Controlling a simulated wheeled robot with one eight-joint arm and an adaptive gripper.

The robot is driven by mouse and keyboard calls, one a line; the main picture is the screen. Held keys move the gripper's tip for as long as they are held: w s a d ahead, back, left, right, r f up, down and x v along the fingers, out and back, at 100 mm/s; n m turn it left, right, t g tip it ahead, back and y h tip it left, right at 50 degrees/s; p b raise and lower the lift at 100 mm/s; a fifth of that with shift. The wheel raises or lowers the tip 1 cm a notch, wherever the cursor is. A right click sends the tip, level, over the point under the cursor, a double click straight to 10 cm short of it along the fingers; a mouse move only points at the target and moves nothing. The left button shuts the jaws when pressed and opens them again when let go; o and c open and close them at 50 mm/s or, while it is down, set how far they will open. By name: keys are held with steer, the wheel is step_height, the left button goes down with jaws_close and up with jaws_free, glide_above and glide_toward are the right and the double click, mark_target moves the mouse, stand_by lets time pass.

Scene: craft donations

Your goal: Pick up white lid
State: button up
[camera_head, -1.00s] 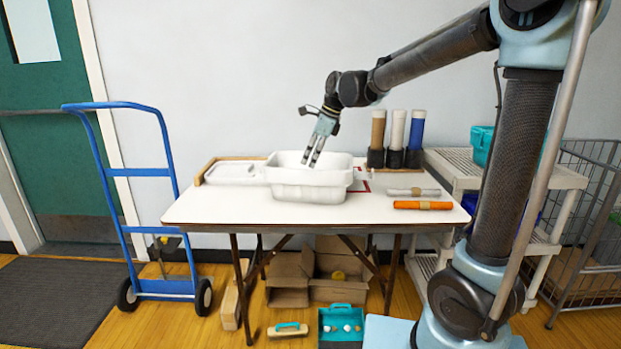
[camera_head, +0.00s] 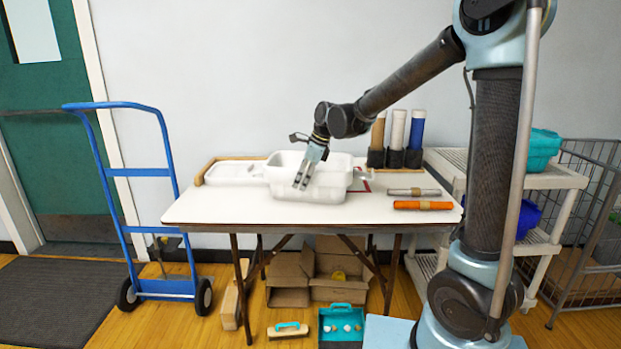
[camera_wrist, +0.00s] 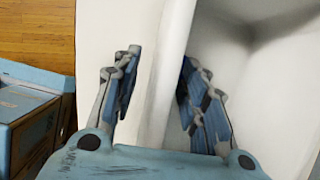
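The white lid (camera_head: 231,173) lies flat at the left back of the table, beside the white bin (camera_head: 325,192). The bin hides part of its right end in the head view. My gripper (camera_head: 300,183) is at the front of the bin, left of its middle, pointing down. In the wrist view my gripper (camera_wrist: 158,68) has its two fingers apart, with the pale rim of the bin (camera_wrist: 178,40) showing between them. I cannot tell whether either finger touches the bin. The lid cannot be made out in the wrist view.
Three tubes in dark holders (camera_head: 397,158) stand at the back right. A grey roll (camera_head: 412,192) and an orange roll (camera_head: 422,205) lie at the right. A blue hand truck (camera_head: 120,172) stands left of the table.

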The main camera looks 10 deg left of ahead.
jaws_close()
